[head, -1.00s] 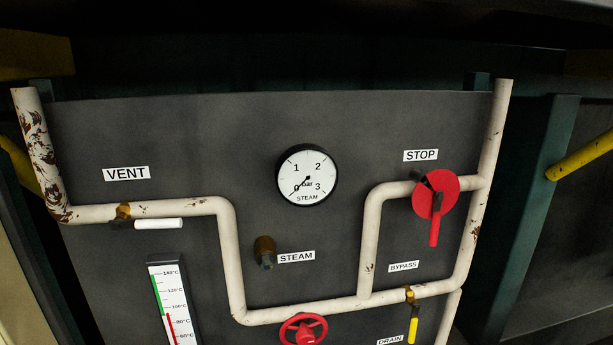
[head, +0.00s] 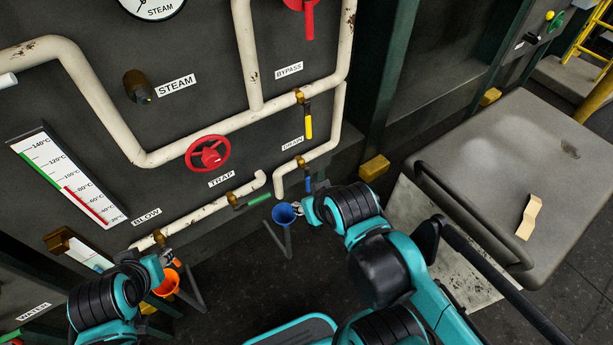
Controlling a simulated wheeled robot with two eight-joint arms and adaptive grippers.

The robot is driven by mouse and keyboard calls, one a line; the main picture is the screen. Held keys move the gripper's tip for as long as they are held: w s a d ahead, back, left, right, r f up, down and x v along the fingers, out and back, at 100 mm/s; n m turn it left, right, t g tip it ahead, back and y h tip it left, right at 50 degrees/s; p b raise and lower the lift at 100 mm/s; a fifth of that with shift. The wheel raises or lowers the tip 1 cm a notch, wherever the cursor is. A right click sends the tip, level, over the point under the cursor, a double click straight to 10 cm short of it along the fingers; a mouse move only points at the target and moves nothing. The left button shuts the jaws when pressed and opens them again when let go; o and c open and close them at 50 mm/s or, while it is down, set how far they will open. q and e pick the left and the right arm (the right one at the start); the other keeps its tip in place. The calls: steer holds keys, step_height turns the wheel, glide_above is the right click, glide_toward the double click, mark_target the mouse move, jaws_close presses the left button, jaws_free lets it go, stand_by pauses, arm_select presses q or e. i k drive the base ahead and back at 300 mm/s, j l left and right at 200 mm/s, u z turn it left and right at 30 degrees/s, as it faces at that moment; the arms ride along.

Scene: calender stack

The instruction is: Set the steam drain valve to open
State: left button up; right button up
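The label DRAIN (head: 293,143) is beside a cream pipe at the panel's lower right. Below it is the drain valve (head: 301,162), a small brass body with a blue lever (head: 308,185) pointing down, across the nearly level pipe. My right gripper (head: 298,208) is just below and left of the lever, close to a blue funnel (head: 284,214); contact cannot be told. My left gripper (head: 168,258) is at the lower left, near an orange funnel (head: 167,283). Both grippers are small and partly hidden, so their finger openings are unclear.
A yellow bypass lever (head: 308,121) hangs above the drain valve. A green trap lever (head: 256,201) and a red handwheel (head: 208,153) are to its left. A grey cart (head: 540,150) with a rail stands right of my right arm. Dark floor lies between my arms.

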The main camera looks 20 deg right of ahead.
mark_target(306, 170)
steer(key=j+z, duration=0.3)
steer(key=z, duration=0.2)
steer(key=j+z, duration=0.45)
steer(key=k+j+z, duration=0.15)
steer(key=z, duration=0.35)
steer(key=i, duration=0.5)
